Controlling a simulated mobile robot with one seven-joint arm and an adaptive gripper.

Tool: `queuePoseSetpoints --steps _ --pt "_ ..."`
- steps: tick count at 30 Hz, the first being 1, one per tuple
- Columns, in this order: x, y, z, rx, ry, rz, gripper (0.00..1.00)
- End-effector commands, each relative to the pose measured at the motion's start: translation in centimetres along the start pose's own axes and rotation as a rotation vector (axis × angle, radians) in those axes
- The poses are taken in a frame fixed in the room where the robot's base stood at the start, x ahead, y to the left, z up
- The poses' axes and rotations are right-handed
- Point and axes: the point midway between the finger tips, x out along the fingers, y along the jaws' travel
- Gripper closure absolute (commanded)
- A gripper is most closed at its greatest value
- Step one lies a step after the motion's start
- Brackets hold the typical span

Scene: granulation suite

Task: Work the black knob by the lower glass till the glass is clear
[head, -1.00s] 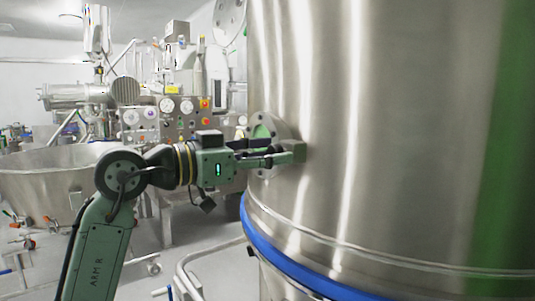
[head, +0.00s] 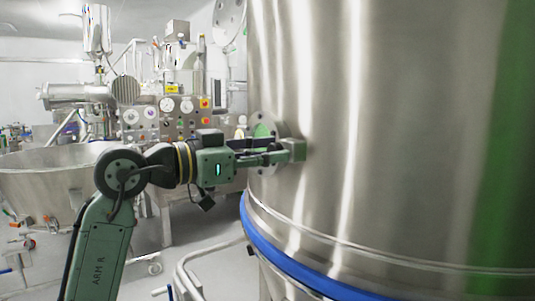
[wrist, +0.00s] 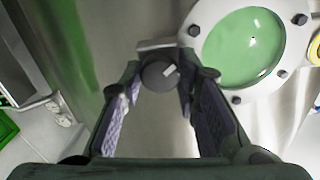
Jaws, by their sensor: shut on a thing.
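The black knob (wrist: 158,75) sits between my fingertips in the wrist view, with a pale mark on its face pointing up and right. My gripper (wrist: 157,88) is shut on the knob, one finger on each side. In the head view, my gripper (head: 291,150) reaches the wall of the steel vessel, and its fingers hide the knob. The lower glass (wrist: 243,48) is a round pane in a bolted steel ring, just right of the knob. It looks green with a small bright spot. In the head view the lower glass (head: 262,131) is partly covered by my gripper.
The big steel vessel (head: 400,130) with a blue band (head: 290,262) fills the right side. Another round flange (head: 229,18) is higher up. A steel bowl (head: 45,178) and a panel with dials (head: 168,120) stand behind my arm. A bent rail (head: 190,262) is below.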

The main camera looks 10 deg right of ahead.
Motion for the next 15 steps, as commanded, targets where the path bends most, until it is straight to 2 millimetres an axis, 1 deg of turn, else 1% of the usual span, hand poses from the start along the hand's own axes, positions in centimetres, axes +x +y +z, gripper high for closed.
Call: queuePoseSetpoints --steps 8,15 --pt "0.01 0.01 0.02 0.185 0.004 0.001 0.99" --pt "0.03 0.02 0.04 0.412 0.004 0.000 0.99"
